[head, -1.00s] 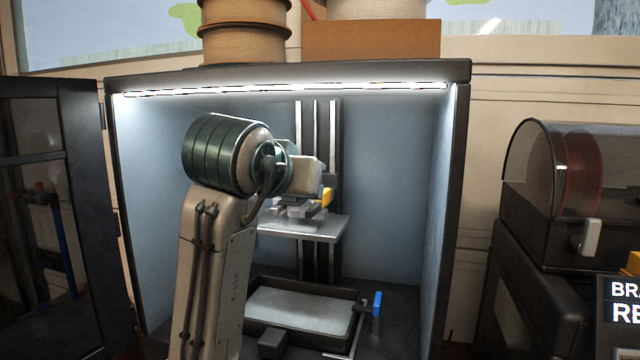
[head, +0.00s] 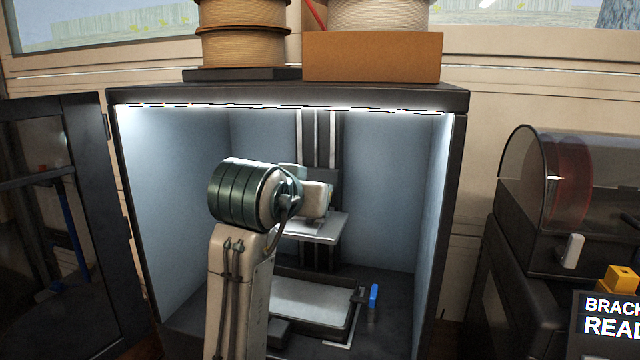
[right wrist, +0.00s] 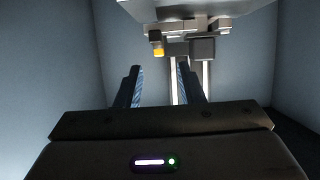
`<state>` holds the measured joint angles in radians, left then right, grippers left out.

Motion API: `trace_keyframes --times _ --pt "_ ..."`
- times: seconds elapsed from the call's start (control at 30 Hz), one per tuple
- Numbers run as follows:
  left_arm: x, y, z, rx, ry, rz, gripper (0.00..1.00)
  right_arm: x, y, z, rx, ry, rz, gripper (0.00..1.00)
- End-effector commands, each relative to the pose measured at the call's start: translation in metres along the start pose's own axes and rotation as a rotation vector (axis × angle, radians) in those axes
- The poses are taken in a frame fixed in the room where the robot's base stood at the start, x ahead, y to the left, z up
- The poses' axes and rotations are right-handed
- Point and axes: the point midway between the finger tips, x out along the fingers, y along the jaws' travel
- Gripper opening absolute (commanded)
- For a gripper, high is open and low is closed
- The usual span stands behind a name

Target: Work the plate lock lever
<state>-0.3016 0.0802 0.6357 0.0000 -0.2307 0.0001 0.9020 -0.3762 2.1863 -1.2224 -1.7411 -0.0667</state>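An open printer enclosure (head: 457,200) holds a pale plate (head: 318,229) on vertical rails. My right arm reaches in from below, and its wrist hides its gripper in the head view. In the right wrist view my right gripper (right wrist: 160,84) is open, with nothing between its fingers. Ahead of and above the fingertips hangs a grey assembly (right wrist: 203,49) under a pale slab (right wrist: 185,8), with a small orange-tipped piece (right wrist: 157,47). That piece may be the lever; I cannot tell. A blue handle (head: 374,296) sits at the right of a lower tray (head: 345,328). My left gripper is not in view.
The enclosure's dark door (head: 75,220) stands open at left. Filament spools (head: 243,50) and a cardboard box (head: 372,57) are on top. A clear-lidded unit (head: 530,185) and a text display (head: 608,318) stand at right. The enclosure's right side is free.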

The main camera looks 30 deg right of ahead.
Motion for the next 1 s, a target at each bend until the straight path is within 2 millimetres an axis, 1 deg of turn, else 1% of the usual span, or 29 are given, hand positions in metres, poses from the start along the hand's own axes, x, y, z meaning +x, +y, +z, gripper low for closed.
trace_keyframes --times 0.03,0.27,0.33,0.4,0.6,0.8,1.0 --pt "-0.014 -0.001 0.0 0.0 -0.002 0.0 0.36 0.001 0.0 -0.006 -0.002 -0.002 0.002 0.35" --pt "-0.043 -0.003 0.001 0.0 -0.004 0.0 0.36 0.014 0.001 -0.005 -0.004 -0.002 0.0 0.35" --pt "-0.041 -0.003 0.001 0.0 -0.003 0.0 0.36 0.026 0.002 -0.001 -0.004 0.002 0.003 0.35" --pt "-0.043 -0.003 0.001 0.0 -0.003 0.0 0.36 0.035 0.002 -0.001 -0.004 0.002 0.002 0.35" --pt "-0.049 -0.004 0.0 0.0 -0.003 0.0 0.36 0.057 0.001 -0.001 -0.003 0.0 0.002 0.35" --pt "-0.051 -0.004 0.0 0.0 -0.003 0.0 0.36 0.069 0.001 0.0 -0.001 0.0 -0.002 0.35" --pt "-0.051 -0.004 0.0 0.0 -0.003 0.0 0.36 0.07 0.001 0.001 0.0 -0.001 -0.002 0.35"
